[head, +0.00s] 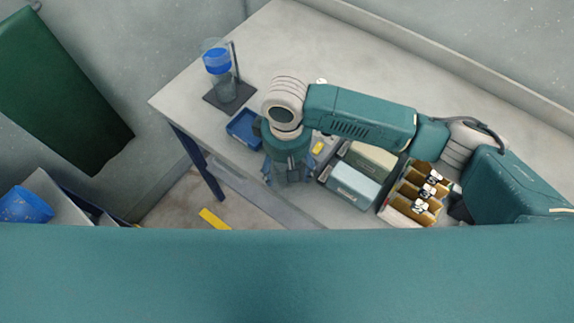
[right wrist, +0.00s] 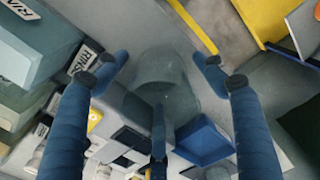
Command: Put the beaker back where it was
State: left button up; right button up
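A clear, greyish beaker (right wrist: 165,85) shows in the right wrist view, with the blue fingers of my right gripper (right wrist: 160,75) around it. The side fingertips bend inward close to its sides; whether they touch the glass is unclear. In the head view my right gripper (head: 288,172) points down at the table's front edge, beside the blue tray (head: 243,128). The beaker is hard to make out there, mostly hidden by the gripper. A stand with a dark base (head: 213,101) holds a clear vessel with a blue band (head: 216,61) at the table's left end. My left gripper is not in view.
Boxes (head: 352,186) and a compartmented tray (head: 400,208) with small items stand right of the gripper. A small yellow object (head: 318,148) lies near the boxes. The back of the grey table (head: 300,45) is clear. A blue bin (head: 24,205) is at far left.

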notch_tip(320, 180, up, 12)
jog(key=b, duration=0.2)
jog(key=shift+r, duration=0.2)
jog(key=shift+a+f, duration=0.1)
dwell(0.6)
